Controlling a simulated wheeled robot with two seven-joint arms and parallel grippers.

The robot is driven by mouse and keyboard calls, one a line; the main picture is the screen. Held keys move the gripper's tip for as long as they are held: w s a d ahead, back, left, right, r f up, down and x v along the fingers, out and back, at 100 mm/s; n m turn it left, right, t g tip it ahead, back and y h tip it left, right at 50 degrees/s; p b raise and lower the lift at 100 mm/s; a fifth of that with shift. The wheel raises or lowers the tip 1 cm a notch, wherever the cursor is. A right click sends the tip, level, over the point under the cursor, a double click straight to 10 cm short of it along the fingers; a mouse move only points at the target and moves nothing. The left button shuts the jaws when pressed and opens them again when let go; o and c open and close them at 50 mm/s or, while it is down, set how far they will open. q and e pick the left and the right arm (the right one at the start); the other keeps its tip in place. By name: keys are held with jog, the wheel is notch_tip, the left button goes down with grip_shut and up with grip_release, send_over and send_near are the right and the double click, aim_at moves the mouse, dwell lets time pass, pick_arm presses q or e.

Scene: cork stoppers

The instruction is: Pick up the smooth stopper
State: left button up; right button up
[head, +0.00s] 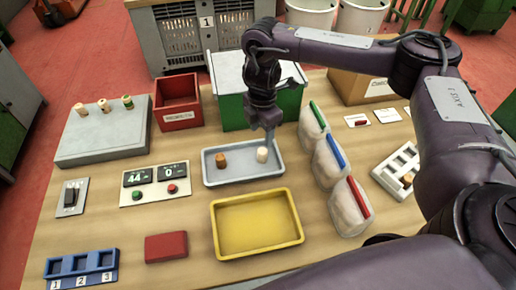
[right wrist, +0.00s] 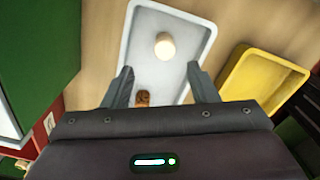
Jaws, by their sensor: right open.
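A light grey tray (head: 240,176) holds two stoppers. A pale, smooth-looking stopper (head: 262,155) stands at its right, and a brown, rougher-looking stopper (head: 221,160) is at its left. My right gripper (head: 269,136) is open above the tray's back right part, close to the pale stopper in the head view. In the right wrist view, the pale stopper (right wrist: 164,46) lies beyond the open fingertips (right wrist: 158,72), and the brown stopper (right wrist: 142,98) shows between the fingers, partly hidden by the gripper body. The fingers hold nothing. My left gripper is not in view.
A yellow tray (head: 257,247) stands in front of the grey tray. Lidded clear containers (head: 345,203) stand to the right. A green box (head: 290,113) and a red bin (head: 178,121) stand behind. A grey block (head: 100,147) with several stoppers is at left.

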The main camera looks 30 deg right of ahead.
aim_at(262, 151)
jog(key=f, duration=0.2)
jog(key=shift+s+f, duration=0.35)
jog(key=shift+s, duration=0.05)
notch_tip(262, 151, down, 4)
jog(key=shift+f+b, duration=0.25)
jog(key=shift+b, duration=0.45)
jog(key=shift+c, duration=0.4)
jog(key=c, duration=0.9)
